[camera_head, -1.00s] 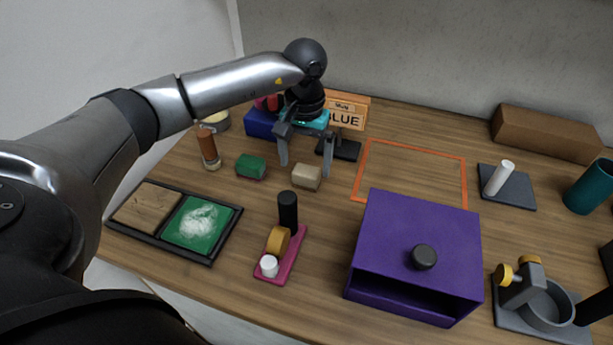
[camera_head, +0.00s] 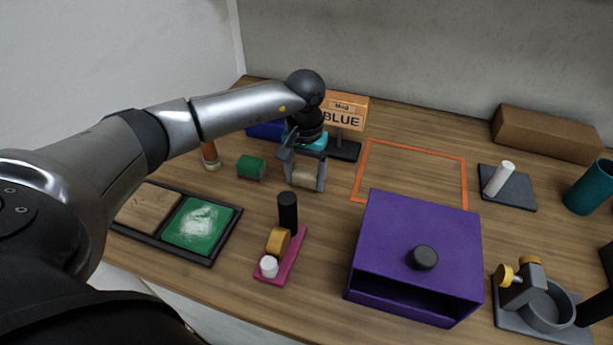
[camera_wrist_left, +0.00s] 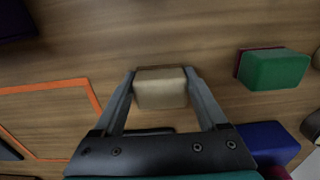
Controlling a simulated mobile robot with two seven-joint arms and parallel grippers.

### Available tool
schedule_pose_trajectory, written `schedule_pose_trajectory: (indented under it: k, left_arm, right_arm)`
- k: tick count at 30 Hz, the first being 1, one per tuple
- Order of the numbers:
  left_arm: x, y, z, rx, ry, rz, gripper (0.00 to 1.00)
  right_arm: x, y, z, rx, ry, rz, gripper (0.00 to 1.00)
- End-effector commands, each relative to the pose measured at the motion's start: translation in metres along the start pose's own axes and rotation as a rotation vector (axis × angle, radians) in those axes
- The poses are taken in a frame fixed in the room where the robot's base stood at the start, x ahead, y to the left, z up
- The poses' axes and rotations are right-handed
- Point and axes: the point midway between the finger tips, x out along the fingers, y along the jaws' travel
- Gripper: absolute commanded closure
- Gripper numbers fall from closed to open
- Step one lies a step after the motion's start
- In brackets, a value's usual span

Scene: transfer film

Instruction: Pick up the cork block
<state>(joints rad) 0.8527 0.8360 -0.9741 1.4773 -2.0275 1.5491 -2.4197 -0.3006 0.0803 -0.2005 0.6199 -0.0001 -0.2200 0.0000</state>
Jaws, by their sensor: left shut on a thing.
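The cork block (camera_head: 303,176) is a small tan block on the wooden table, left of the purple box in the head view. My left gripper (camera_head: 305,180) is down around it, one finger on each side, shut on it. In the left wrist view the cork block (camera_wrist_left: 160,88) sits between the two fingertips of my left gripper (camera_wrist_left: 160,82). I cannot tell whether the block touches the table.
A green block (camera_head: 250,168) lies just left of the gripper. A black cylinder (camera_head: 288,210) on a pink base stands in front. The purple box (camera_head: 415,245) is to the right. A sign reading BLUE (camera_head: 344,113) stands behind. The orange outline (camera_head: 412,150) encloses bare table.

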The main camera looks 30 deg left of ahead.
Motion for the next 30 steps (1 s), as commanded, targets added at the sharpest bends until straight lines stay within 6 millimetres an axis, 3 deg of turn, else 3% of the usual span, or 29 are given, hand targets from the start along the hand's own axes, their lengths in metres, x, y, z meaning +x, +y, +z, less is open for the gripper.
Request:
schedule_pose_trajectory:
  k: [2,12,23,30]
  left_arm:
    - [0.000,0.000,0.000,0.000,0.000,0.000,0.45]
    - [0.000,0.000,0.000,0.000,0.001,0.000,0.83]
    - [-0.007,0.000,-0.001,-0.001,0.002,0.001,0.83]
    - [-0.042,0.000,-0.002,0.001,0.006,0.001,0.83]
  right_arm:
    - [0.000,0.000,0.000,0.000,0.000,0.000,0.50]
    - [0.000,0.000,0.000,0.000,0.000,0.000,0.50]
    - [-0.001,0.000,0.000,0.001,0.001,0.000,0.50]
    - [-0.003,0.000,-0.001,0.001,0.001,0.000,0.50]
